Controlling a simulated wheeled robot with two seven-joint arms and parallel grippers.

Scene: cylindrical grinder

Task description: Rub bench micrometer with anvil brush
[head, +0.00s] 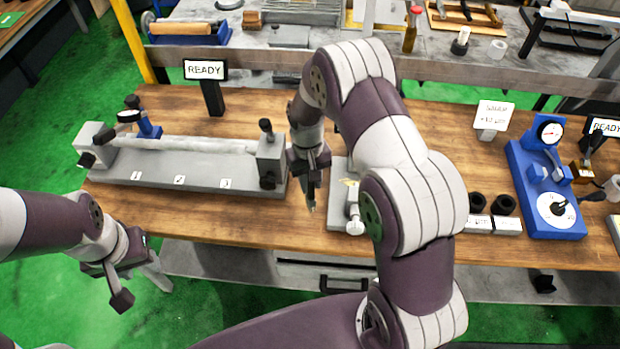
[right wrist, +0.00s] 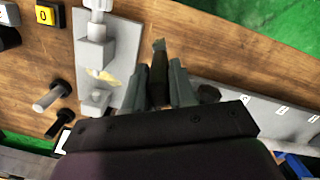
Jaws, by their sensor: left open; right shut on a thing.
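The bench micrometer (head: 340,201) stands on the table right of my right gripper, with a flat grey base. My right arm hides part of it in the head view. The right wrist view shows its base, pale blocks and a yellowish patch (right wrist: 105,77). My right gripper (head: 311,190) is shut on the anvil brush (right wrist: 159,66), a slim dark piece held between the fingers. The brush points out past the fingertips, beside the micrometer and apart from it. My left gripper (head: 140,287) is open and empty, off the table's front left edge.
A long grey bench fixture (head: 190,178) with a bar and a dial lies to the left. Black cylinders (head: 503,204) on labelled blocks and a blue dial gauge stand (head: 530,185) are to the right. A READY sign (head: 205,70) stands at the back.

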